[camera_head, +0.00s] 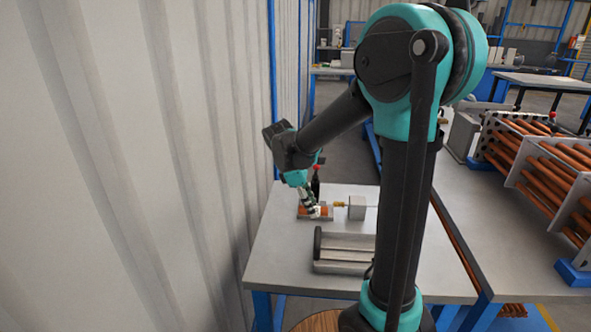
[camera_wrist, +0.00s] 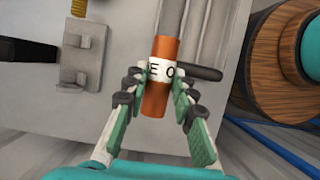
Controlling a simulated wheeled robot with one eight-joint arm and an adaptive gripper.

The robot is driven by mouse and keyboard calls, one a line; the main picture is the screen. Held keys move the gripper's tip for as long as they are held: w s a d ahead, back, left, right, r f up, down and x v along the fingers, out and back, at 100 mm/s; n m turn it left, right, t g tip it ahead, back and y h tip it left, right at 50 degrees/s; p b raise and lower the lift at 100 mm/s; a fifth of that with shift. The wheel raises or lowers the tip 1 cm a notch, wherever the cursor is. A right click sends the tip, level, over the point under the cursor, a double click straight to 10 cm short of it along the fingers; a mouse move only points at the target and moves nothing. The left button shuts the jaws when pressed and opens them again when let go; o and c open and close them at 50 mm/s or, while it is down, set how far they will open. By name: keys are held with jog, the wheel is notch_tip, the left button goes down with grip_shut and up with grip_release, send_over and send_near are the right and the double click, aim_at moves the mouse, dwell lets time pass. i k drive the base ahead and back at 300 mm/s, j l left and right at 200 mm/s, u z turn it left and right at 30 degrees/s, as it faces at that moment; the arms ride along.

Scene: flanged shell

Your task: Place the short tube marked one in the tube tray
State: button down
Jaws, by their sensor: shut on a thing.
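My gripper (camera_head: 315,210) is low over the small grey table, and its fingers (camera_wrist: 161,80) are closed on a short copper-orange tube (camera_wrist: 155,101). The tube has a white band with part of a marking, letters like "E O"; the fingers hide the rest. Its orange end also shows in the head view (camera_head: 324,211). The tube's far end points along a grey groove in the wrist view. A grey grooved fixture (camera_head: 347,253), which looks like the tube tray, lies nearer on the table with a dark end piece. I cannot tell whether the tube touches anything below it.
A grey block with a yellow fitting (camera_head: 357,207) stands just right of my gripper. A corrugated wall (camera_head: 150,170) runs close on the left. Racks of long copper tubes (camera_head: 555,165) stand at the right.

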aim_at(361, 256)
jog(key=k, duration=1.45)
